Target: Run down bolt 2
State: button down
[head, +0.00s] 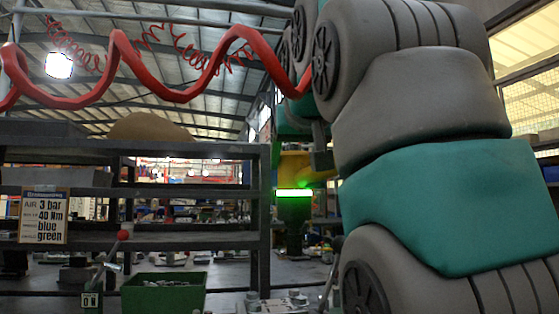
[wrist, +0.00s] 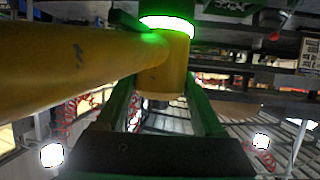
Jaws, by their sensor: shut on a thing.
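My gripper (wrist: 162,78) has its green fingers closed around a yellow power tool (wrist: 165,80) in the wrist view. The tool's long yellow handle (wrist: 70,65) runs off to the left, and a bright green ring (wrist: 167,24) glows on its head. In the head view the yellow tool (head: 292,167) shows partly behind my arm, upright, with the green ring lit and a dark lower end (head: 293,222) pointing down. Below it a pale block with bolts (head: 275,302) shows at the bottom edge. Which bolt is bolt 2, and whether the tool touches one, I cannot tell.
A green bin (head: 164,295) stands at the front left, beside a lever with a red knob (head: 123,235). A sign (head: 43,219) on the dark rack (head: 200,241) reads 3 bar, 40 Nm, blue green. A red coiled hose (head: 180,95) hangs overhead to my arm.

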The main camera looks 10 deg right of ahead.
jog(key=shift+w+r, duration=0.1)
jog(key=shift+w, duration=0.15)
jog(key=shift+s, duration=0.15)
